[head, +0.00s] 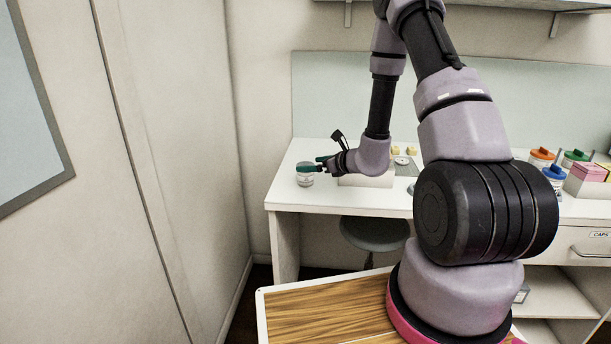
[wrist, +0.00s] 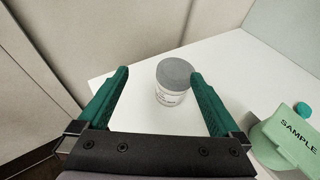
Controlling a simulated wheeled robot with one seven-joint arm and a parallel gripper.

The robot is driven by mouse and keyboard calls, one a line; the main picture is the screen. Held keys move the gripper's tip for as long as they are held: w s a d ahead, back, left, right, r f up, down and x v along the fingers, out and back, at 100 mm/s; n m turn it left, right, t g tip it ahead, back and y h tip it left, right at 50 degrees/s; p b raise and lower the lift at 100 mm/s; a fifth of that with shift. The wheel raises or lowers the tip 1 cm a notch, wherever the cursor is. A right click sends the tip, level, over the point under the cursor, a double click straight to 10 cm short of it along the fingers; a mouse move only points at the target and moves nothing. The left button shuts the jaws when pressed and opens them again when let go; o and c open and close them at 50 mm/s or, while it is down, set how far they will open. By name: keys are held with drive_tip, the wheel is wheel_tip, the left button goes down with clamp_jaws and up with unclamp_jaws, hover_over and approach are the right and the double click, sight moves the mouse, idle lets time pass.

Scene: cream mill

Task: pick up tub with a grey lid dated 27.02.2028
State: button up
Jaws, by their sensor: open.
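A small clear tub with a grey lid (wrist: 173,82) stands upright on the white desk. It has a white label with print too small to read, so I cannot tell its date. In the wrist view my gripper (wrist: 158,78) is open, with its green fingers on either side of the tub. The tub is nearer the right finger; I cannot tell whether they touch. In the head view my gripper (head: 311,164) is at the desk's left end, over the tub (head: 305,178), partly hiding it.
A green piece marked SAMPLE (wrist: 296,135) lies right of my gripper. Orange (head: 542,157), green (head: 575,157) and blue (head: 553,173) lidded containers stand at the desk's right. A stool (head: 374,234) is below.

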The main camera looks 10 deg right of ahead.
sight(300, 173)
drive_tip(key=f, duration=0.1)
drive_tip(key=d+f, duration=0.1)
drive_tip(key=f+m+h, duration=0.1)
drive_tip(key=shift+w+d, duration=0.15)
drive_tip(key=shift+d, duration=0.1)
drive_tip(key=x, duration=0.4)
drive_tip(key=shift+w+f, duration=0.35)
drive_tip(key=shift+d+x, duration=0.15)
drive_tip(key=shift+x, duration=1.3)
drive_tip(key=shift+d+x, duration=0.15)
drive_tip(key=shift+x, duration=1.35)
drive_tip(key=shift+w, duration=0.15)
drive_tip(key=c, duration=1.4)
